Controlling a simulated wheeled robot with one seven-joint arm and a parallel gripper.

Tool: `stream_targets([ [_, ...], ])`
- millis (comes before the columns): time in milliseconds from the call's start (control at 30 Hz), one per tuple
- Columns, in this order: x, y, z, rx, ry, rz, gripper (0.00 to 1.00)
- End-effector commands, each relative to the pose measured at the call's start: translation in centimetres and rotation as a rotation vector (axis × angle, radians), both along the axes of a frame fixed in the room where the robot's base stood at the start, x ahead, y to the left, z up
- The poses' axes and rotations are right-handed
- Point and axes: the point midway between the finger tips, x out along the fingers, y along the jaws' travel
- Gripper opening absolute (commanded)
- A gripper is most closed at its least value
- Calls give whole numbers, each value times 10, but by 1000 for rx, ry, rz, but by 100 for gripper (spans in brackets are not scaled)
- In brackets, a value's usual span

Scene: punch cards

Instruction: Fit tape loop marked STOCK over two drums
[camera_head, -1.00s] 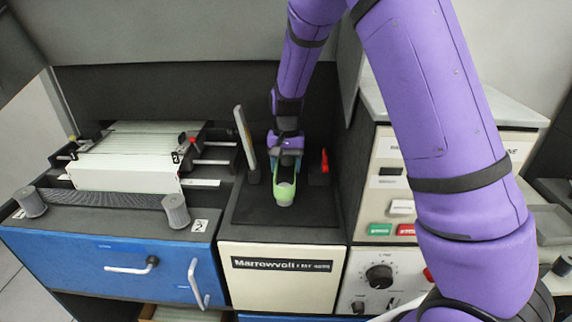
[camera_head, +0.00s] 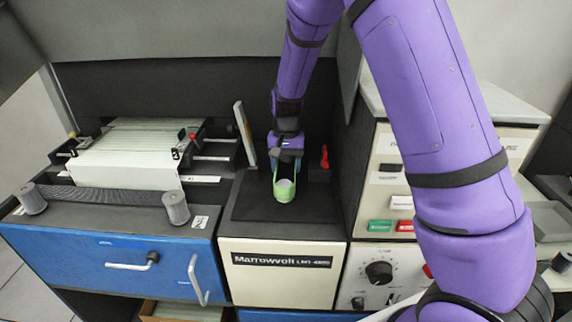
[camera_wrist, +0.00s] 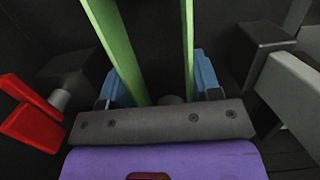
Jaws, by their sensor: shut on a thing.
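My gripper (camera_head: 286,160) points down over the dark top of the middle cabinet and is shut on a green loop (camera_head: 279,195). The loop hangs below the blue fingers as a U, with a pale round thing (camera_head: 285,187) showing inside it. Whether the loop touches the cabinet top, I cannot tell. In the wrist view its two green sides (camera_wrist: 118,50) run between the fingers. No STOCK mark is readable on it. Two grey ribbed drums, a left one (camera_head: 32,199) and a right one (camera_head: 176,208), stand at the front of the blue-fronted machine, with a dark mesh band (camera_head: 105,196) between them.
A tilted grey plate (camera_head: 244,135) stands left of my gripper. A red lever (camera_head: 324,157) stands to its right. A stack of pale cards (camera_head: 125,165) lies behind the drums. A control panel (camera_head: 380,275) with a knob and buttons is at right.

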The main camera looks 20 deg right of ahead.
Motion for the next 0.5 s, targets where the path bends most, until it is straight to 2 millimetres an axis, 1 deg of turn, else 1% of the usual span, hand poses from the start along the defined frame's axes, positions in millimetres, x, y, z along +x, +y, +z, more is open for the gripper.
stream_targets([
  [500,0,0,-6,0,0,0,35],
])
